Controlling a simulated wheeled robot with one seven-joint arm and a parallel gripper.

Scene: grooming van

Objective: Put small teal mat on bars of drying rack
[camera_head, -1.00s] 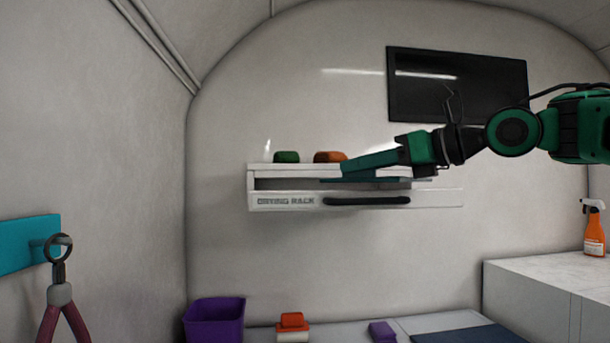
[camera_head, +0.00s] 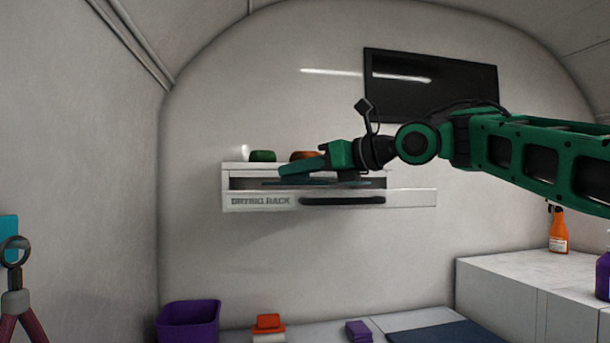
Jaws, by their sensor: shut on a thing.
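The drying rack (camera_head: 258,202) is a white wall unit with a lettered front drawer and a dark handle. The drawer is pulled partly out. My gripper (camera_head: 290,172), green, reaches in from the right at the height of the rack's top. It is shut on the small teal mat (camera_head: 345,184), a thin dark teal sheet held level over the opening of the rack. The bars are hidden from this low angle. I cannot tell whether the mat touches them.
A green item (camera_head: 262,156) and an orange-brown item (camera_head: 303,156) sit on the rack's top, close behind my gripper. A dark screen (camera_head: 430,85) hangs above. Below are a purple bin (camera_head: 188,322), an orange block (camera_head: 268,321) and a purple block (camera_head: 358,331).

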